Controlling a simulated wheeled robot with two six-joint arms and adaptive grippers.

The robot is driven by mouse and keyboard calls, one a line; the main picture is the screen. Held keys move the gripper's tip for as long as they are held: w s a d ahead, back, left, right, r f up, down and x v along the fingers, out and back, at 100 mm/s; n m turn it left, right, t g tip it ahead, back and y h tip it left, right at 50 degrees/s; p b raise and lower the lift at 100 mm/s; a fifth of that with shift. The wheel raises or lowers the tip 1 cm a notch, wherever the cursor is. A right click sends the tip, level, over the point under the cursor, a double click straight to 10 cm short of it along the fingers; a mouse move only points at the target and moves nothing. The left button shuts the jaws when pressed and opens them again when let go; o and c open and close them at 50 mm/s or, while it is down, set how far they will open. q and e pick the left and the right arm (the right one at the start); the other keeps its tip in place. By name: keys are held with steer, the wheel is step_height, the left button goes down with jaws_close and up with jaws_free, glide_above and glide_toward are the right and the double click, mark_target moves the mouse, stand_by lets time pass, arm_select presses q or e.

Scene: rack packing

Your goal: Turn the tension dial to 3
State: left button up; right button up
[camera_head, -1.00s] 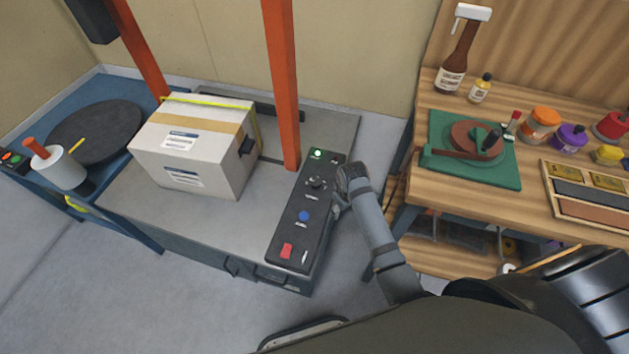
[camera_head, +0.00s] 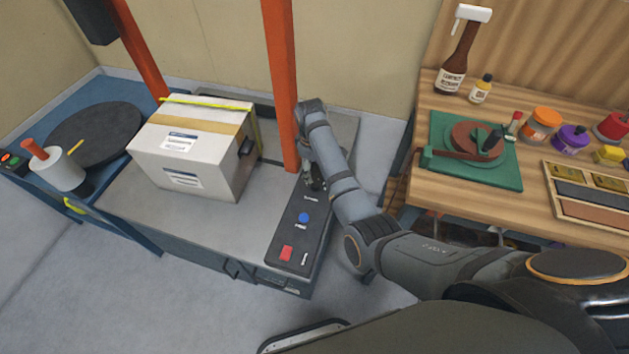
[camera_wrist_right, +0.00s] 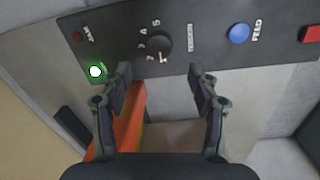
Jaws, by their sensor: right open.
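The black tension dial (camera_wrist_right: 158,44) sits on the control panel (camera_wrist_right: 275,40), with small white numbers around part of its rim. A white mark shows at its lower edge in the right wrist view, but I cannot tell surely which number it points to. My right gripper (camera_wrist_right: 160,74) is open and empty, its two fingers on either side of the dial's line and their tips just short of it. In the head view the right gripper (camera_head: 313,180) is over the panel and mostly hides the dial. My left gripper is not in view.
The panel also carries a blue feed button (camera_head: 303,217), a red switch (camera_head: 286,253) and a lit green lamp (camera_wrist_right: 96,71). An orange post (camera_head: 281,90) stands close beside my right wrist. A strapped carton (camera_head: 195,150) lies left. A wooden workbench (camera_head: 440,200) is at right.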

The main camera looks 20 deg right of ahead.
mark_target(315, 183)
steer(key=f, duration=0.4)
steer(key=f+b, duration=0.1)
steer(key=f, duration=0.2)
steer(key=shift+w+d+f, duration=0.15)
steer(key=shift+d+f, duration=0.05)
steer(key=shift+f, duration=0.15)
steer(key=shift+c, duration=0.5)
steer(key=c, duration=1.1)
steer(key=shift+r, duration=0.1)
